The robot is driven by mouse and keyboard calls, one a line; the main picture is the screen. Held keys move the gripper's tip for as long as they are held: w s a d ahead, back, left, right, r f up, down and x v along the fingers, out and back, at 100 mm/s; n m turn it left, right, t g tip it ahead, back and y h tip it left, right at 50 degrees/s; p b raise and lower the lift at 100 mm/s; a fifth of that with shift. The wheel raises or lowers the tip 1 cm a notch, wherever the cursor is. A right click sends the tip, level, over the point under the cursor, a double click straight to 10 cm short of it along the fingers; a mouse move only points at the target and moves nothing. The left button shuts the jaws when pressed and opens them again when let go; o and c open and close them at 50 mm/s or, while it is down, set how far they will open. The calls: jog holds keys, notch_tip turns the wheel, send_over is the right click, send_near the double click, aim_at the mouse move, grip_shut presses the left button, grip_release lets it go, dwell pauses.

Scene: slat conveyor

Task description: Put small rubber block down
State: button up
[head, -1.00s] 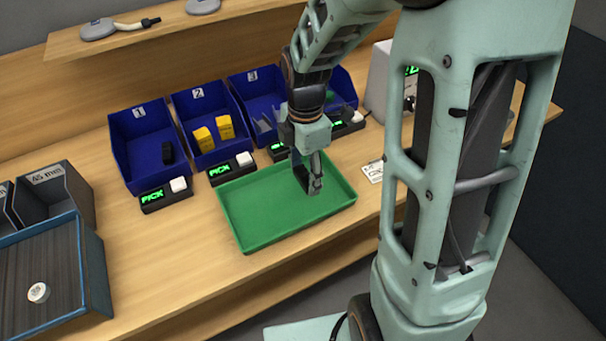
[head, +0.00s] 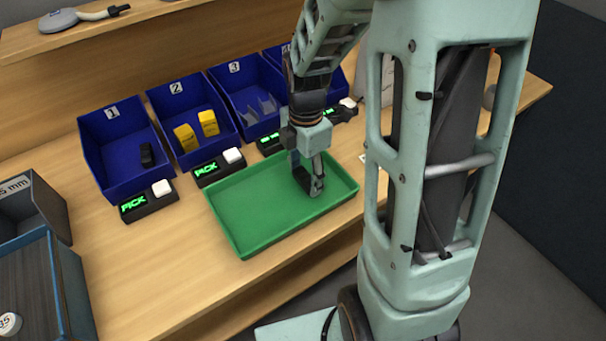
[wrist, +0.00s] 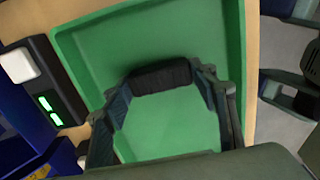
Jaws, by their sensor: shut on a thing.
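The small rubber block (wrist: 160,77) is black and shows in the wrist view between my fingertips. My gripper (head: 312,189) is shut on it, inside the outline of the green tray (head: 238,245) and toward its right side in the head view. In the wrist view, my gripper (wrist: 165,80) has one finger at each end of the block, with the green tray floor (wrist: 170,125) below. A dark shadow lies around the block. I cannot tell whether the block touches the tray floor.
Blue bins (head: 110,190) stand behind the tray, one with another black block (head: 147,155), one with yellow blocks (head: 186,138). Pick-light boxes (head: 148,202) sit in front of the bins. The left part of the tray is bare.

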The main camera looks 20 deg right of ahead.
aim_at(306, 177)
jog(key=shift+f, duration=0.2)
jog(key=o, duration=1.2)
jog(key=shift+c, duration=0.2)
jog(key=shift+r, duration=0.1)
notch_tip(306, 177, up, 12)
jog(key=shift+r+p, duration=0.15)
jog(key=shift+p, duration=0.2)
